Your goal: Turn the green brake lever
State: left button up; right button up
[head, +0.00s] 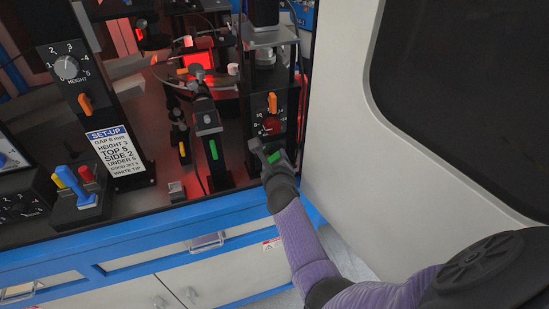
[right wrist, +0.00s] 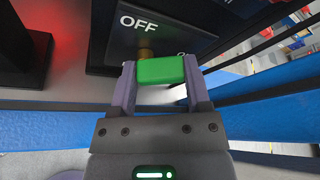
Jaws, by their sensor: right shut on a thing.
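The green brake lever (right wrist: 161,70) is a short green bar on a brass-coloured stem, below a dark panel marked OFF (right wrist: 139,22) in the right wrist view. My right gripper (right wrist: 161,80) is shut on it, one finger at each end of the bar. In the head view my right gripper (head: 262,152) is at the foot of the dark panel with the red dial (head: 271,126). A small green patch shows there, but I cannot tell whether it is the lever or a light on my gripper. My left gripper is not in view.
Another green handle (head: 213,150) is on a post to the left. An orange lever (head: 272,103) sits above the red dial. A set-up card (head: 115,150) and a joystick-like blue lever (head: 84,195) stand further left. A pale wall panel (head: 340,110) is close on the right.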

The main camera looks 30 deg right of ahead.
jog(key=m+y+p, duration=0.1)
jog(key=p, duration=0.2)
jog(key=shift+d+r+m, duration=0.15)
jog(key=shift+m, duration=0.25)
jog(key=shift+f+m+y+p, duration=0.25)
jog(key=shift+m+y+p, duration=0.45)
jog(key=shift+p, duration=0.15)
jog(key=shift+d+f+m+y+p, duration=0.15)
jog(key=shift+m+y+p, duration=0.25)
jog(key=shift+m, duration=0.2)
jog(key=shift+t, duration=0.3)
jog(key=o, duration=1.3)
jog(key=shift+c, duration=0.2)
